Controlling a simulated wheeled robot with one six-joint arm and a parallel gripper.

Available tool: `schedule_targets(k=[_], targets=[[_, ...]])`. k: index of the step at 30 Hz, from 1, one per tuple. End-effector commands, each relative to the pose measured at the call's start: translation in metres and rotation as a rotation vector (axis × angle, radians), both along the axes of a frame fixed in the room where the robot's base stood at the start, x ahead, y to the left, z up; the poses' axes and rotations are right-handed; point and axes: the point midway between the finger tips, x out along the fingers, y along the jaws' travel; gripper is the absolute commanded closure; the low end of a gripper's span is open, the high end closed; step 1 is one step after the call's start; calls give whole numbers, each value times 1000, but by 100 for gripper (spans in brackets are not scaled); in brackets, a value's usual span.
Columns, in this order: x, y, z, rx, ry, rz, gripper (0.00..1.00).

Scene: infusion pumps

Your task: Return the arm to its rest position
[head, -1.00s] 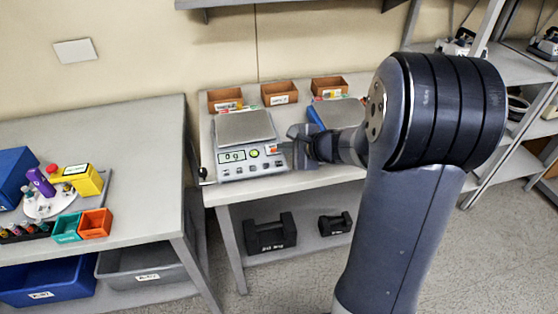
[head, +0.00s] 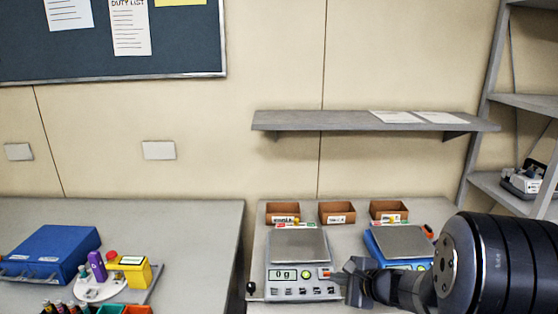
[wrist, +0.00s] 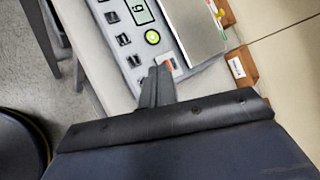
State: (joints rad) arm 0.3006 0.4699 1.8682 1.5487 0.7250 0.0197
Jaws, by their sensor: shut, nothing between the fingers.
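My arm (head: 500,262) reaches in from the lower right of the head view. My gripper (head: 352,278) is at the front right of the grey scale (head: 299,262), close beside its right edge; I cannot tell whether it touches. The scale's display reads 0 g, and a round yellow-green button is lit. In the wrist view my gripper (wrist: 158,75) is shut and empty, its fingertips over the scale's button panel (wrist: 140,40). A blue scale (head: 400,246) stands to the right, partly hidden by my arm.
Several brown boxes (head: 337,213) line the back of the bench. A wall shelf (head: 370,122) hangs above. A left table (head: 200,235) holds a blue case (head: 52,250) and a yellow device (head: 133,270). A rack (head: 482,110) stands at right.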

Motion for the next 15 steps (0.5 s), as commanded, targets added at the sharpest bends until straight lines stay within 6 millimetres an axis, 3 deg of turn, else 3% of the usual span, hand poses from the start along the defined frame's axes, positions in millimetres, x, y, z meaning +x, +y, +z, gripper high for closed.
schedule_targets(k=[5, 9, 15], targets=[[-2, 0, 9, 1, 3, -1, 100], [-7, 0, 33, 0, -2, -2, 100], [-13, 0, 50, 0, 0, -2, 100]])
